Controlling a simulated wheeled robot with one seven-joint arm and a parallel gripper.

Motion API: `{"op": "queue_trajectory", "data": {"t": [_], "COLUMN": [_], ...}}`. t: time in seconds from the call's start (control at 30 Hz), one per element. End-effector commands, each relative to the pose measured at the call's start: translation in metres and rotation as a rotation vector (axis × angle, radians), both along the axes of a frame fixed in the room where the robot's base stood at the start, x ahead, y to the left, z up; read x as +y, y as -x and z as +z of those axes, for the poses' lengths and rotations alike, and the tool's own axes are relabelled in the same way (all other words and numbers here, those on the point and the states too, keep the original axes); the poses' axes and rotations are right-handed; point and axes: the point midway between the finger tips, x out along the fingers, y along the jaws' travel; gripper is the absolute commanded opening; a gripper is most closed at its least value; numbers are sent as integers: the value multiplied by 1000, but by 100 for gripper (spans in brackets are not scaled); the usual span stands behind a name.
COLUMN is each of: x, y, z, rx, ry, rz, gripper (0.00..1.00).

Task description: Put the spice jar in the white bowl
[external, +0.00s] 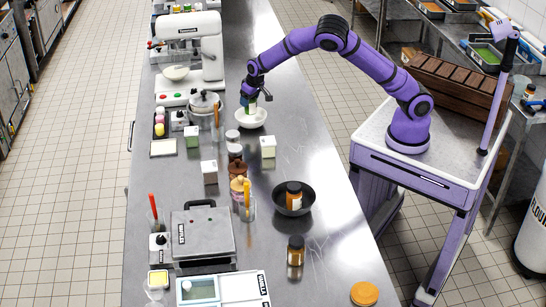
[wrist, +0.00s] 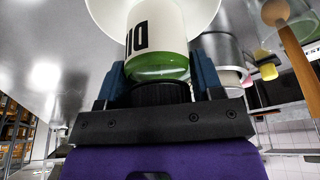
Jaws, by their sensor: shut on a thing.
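The spice jar (wrist: 160,62) has a pale label with black letters, green contents and a dark cap. My gripper (wrist: 157,84) is shut on it, with a blue finger on each side near the cap. In the external view my gripper (external: 250,97) is over the white bowl (external: 261,121), and the jar (external: 252,107) shows below the fingers. The bowl's white rim (wrist: 205,12) shows behind the jar in the wrist view. The jar's lower end is at the bowl's opening; I cannot tell whether it touches the bowl.
A small carton (external: 268,147) stands just in front of the bowl. Several jars (external: 235,151) and a lidded pot (external: 204,103) stand to its left. A dark pan (external: 278,208) holding an amber jar is nearer the camera. The steel counter (external: 300,135) right of the bowl is clear.

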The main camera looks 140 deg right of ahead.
Motion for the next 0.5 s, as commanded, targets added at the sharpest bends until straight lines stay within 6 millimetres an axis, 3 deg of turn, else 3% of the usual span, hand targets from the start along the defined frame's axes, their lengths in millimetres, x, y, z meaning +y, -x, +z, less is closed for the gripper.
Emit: {"op": "queue_trajectory", "data": {"t": [0.5], "x": [0], "y": [1], "z": [-52], "rx": [1], "ry": [-1], "rz": [1], "gripper": [30]}}
